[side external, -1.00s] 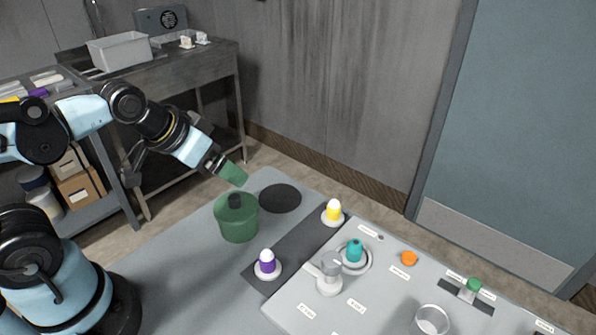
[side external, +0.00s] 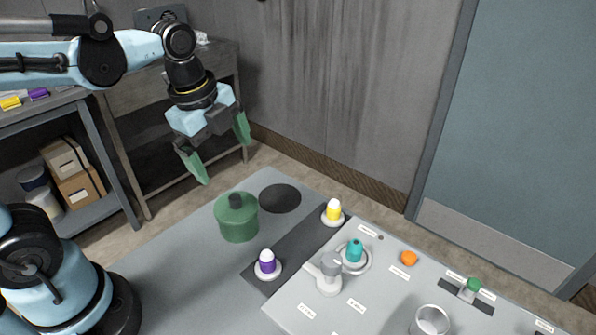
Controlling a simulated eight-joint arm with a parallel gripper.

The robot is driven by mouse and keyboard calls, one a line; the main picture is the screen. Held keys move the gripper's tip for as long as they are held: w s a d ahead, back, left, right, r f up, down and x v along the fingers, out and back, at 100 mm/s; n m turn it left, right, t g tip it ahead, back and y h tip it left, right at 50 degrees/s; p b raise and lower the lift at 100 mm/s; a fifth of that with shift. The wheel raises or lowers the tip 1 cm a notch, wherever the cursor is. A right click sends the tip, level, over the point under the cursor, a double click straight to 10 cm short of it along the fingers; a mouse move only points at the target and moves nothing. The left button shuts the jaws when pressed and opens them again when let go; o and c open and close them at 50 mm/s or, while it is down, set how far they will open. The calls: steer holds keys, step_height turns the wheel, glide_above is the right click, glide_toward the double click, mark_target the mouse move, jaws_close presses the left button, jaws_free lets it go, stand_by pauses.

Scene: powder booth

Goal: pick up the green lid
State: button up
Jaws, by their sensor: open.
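The green lid (side external: 229,203) has a dark knob (side external: 236,201) on top and sits on a green pot (side external: 238,227) on the grey table. My gripper (side external: 225,162) is open and empty, pointing down above and slightly left of the lid. Its two green fingers are spread wide apart, and clear space shows between them and the lid.
A black disc (side external: 280,198) lies right of the pot. A purple-topped piece (side external: 267,262) and a yellow-topped piece (side external: 334,211) stand on white bases nearby. A labelled panel (side external: 384,300) carries a teal-topped piece (side external: 354,249), an orange button (side external: 409,258) and a small green-topped piece (side external: 473,285).

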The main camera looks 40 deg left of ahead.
steer(key=m+g, duration=0.1)
steer(key=m, duration=0.4)
steer(key=m+g, duration=0.2)
steer(key=m, duration=0.3)
glide_above(234, 197)
steer(key=f, duration=0.5)
steer(key=shift+w+a+f, duration=0.15)
steer(key=shift+a, duration=0.1)
steer(key=shift+d+f, duration=0.15)
steer(key=shift+f, duration=1.2)
steer(key=shift+d+f, duration=0.1)
steer(key=shift+f, duration=1.25)
steer(key=c, duration=0.6)
